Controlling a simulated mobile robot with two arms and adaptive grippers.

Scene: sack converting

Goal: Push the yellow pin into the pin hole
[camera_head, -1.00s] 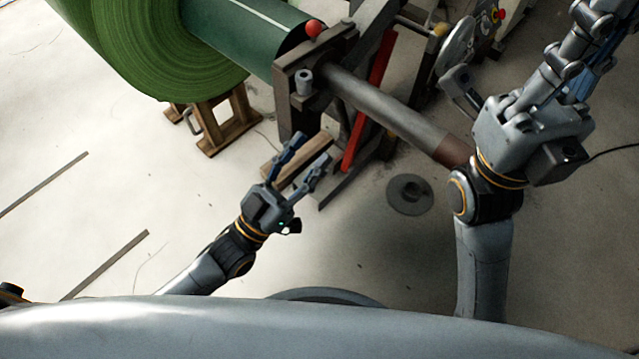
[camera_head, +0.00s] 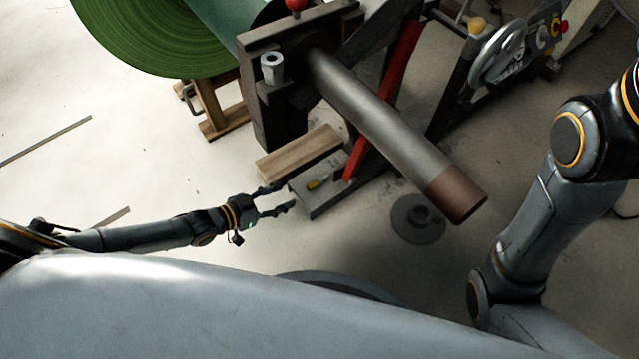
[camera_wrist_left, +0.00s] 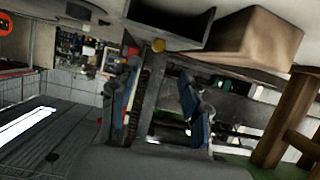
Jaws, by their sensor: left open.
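A small yellow pin (camera_head: 318,182) lies low on the grey metal foot (camera_head: 325,196) of the roll stand, beside a wooden block. A round yellow end, seemingly the pin, shows in the left wrist view (camera_wrist_left: 158,45). My left gripper (camera_head: 283,198) is open and empty, with its fingers pointing right towards the pin. The fingertips are at the left edge of the metal foot, apart from the pin. I cannot make out the pin hole. My right arm rises at the right, and its gripper is out of the picture.
A thick grey shaft (camera_head: 385,120) with a brown end juts over the floor. A red bar (camera_head: 385,100), a wooden block (camera_head: 300,152) and a round floor disc (camera_head: 418,218) are nearby. The green roll (camera_head: 180,35) is at top left. Floor at left is mostly clear.

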